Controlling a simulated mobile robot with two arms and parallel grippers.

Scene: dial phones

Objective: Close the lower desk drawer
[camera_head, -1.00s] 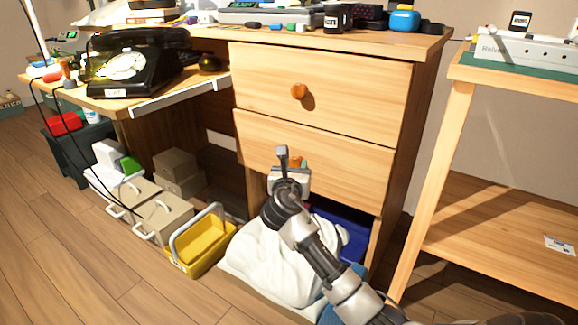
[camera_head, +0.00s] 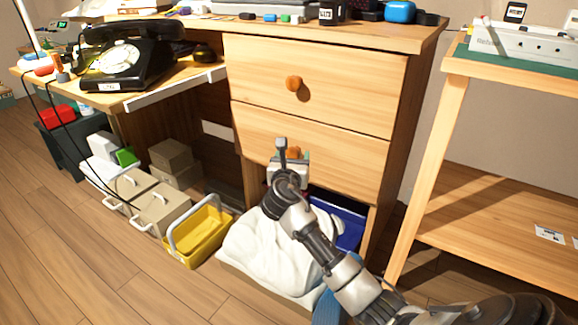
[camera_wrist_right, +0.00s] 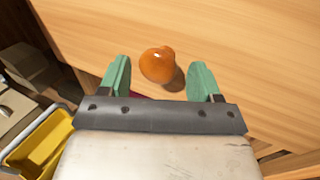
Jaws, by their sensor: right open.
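The lower desk drawer (camera_head: 340,168) has a light wood front with a round orange knob (camera_head: 294,152). Its front looks about flush with the upper drawer (camera_head: 345,75); I cannot tell whether a small gap remains. My right gripper (camera_head: 282,150) is in front of the lower drawer, at its knob, and partly covers it. In the right wrist view, the green fingers of my right gripper (camera_wrist_right: 159,78) are open on either side of the knob (camera_wrist_right: 158,65), with space on both sides. My left gripper is not in view.
A white sack (camera_head: 265,250) and a blue bin (camera_head: 348,225) are below the drawer. A yellow basket (camera_head: 198,235) and beige boxes (camera_head: 160,208) stand left of them. A wooden shelf (camera_head: 480,215) stands to the right. Wood floor is clear at the front left.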

